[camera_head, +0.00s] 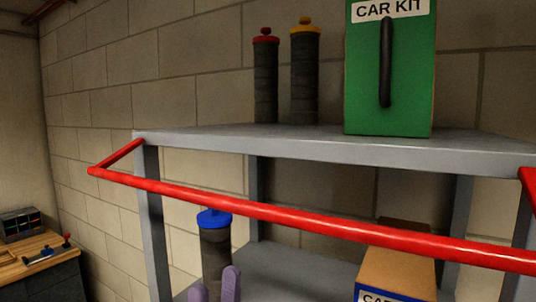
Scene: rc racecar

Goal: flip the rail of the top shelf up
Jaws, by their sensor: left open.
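The red rail (290,215) runs across the front of the shelf unit, from far left to the right edge. Its short left arm (118,155) joins the left end of the top shelf (290,143). Its right arm (529,184) is partly cut off by the picture edge. The long bar hangs lower than the top shelf's front edge. My left gripper (213,286) shows as two purple fingertips at the bottom, open and empty, below the rail and apart from it. The rest of it is out of view. My right gripper is not in view.
On the top shelf stand a red-capped container (265,80), a yellow-capped container (305,75) and a green car kit box (410,75). Below are a blue-capped container (214,245) behind my fingertips and a cardboard box (400,270). A workbench (42,262) stands at left.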

